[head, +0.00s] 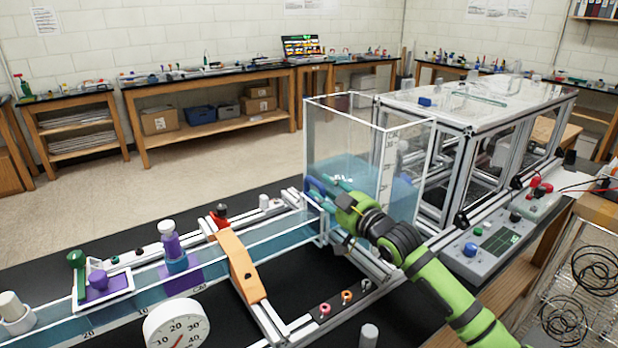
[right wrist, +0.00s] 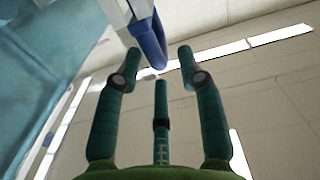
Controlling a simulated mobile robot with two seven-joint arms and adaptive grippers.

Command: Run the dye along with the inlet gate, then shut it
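The inlet gate's likely handle, a blue loop (head: 315,187), sits at the channel end of the clear water tank (head: 325,125). My right gripper (head: 328,192) is at this handle, its teal fingers spread. In the right wrist view the blue handle (right wrist: 149,45) lies between the tips of my open fingers (right wrist: 158,60); I cannot tell whether they touch it. A purple bottle-like piece (head: 171,246), perhaps the dye holder, stands over the clear channel (head: 280,243). My left gripper is out of view.
An orange arched bracket (head: 239,264) crosses the channel. A white dial (head: 177,326) stands at the front. A grey control box (head: 490,245) is at right.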

